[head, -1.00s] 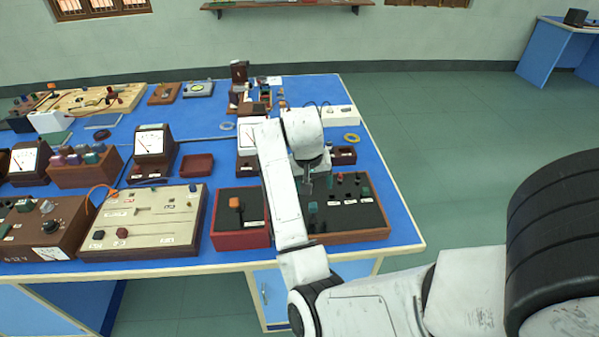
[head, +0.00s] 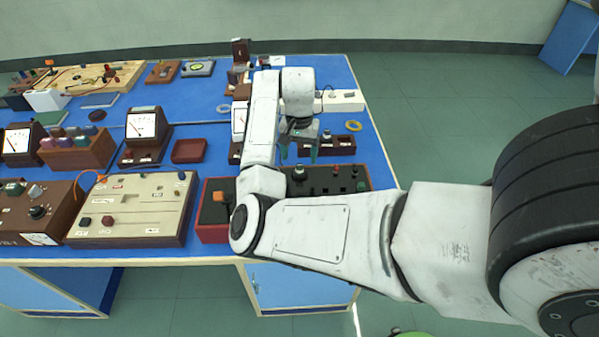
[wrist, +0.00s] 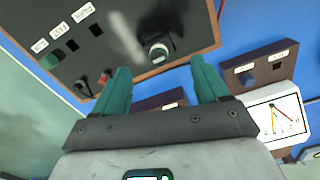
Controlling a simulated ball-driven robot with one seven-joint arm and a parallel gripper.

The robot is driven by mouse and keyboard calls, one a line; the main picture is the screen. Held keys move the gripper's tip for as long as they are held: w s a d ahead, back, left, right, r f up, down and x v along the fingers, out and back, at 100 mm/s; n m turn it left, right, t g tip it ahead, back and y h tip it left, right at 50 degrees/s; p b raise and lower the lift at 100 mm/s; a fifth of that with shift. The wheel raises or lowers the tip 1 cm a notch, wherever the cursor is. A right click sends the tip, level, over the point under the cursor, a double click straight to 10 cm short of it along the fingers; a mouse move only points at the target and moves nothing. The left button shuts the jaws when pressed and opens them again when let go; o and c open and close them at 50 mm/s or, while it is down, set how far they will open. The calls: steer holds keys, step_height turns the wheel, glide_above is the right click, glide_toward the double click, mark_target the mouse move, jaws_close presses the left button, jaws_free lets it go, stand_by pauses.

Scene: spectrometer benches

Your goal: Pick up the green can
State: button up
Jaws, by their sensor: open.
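My gripper (head: 298,153) is open, with nothing between its teal fingers, and hangs above the right part of the blue bench. In the wrist view my gripper (wrist: 160,66) points toward a dark control panel (wrist: 185,25) with a knob and small switches. I see no thing that is clearly a green can. A sliver of something green (head: 411,334) shows at the bottom edge of the head view, low near the floor and far from my gripper. It is mostly cut off, so I cannot tell what it is.
The blue bench (head: 205,131) carries meters, wooden boxes and a cream panel (head: 137,205). Open green floor (head: 440,120) is to the right. Another blue table (head: 570,38) stands at the far right.

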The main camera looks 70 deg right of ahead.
mark_target(299, 165)
steer(key=shift+a+f+p, duration=0.1)
steer(key=shift+f+p, duration=0.45)
steer(key=shift+f, duration=2.15)
steer(key=shift+c, duration=0.5)
steer(key=c, duration=1)
steer(key=shift+r, duration=0.1)
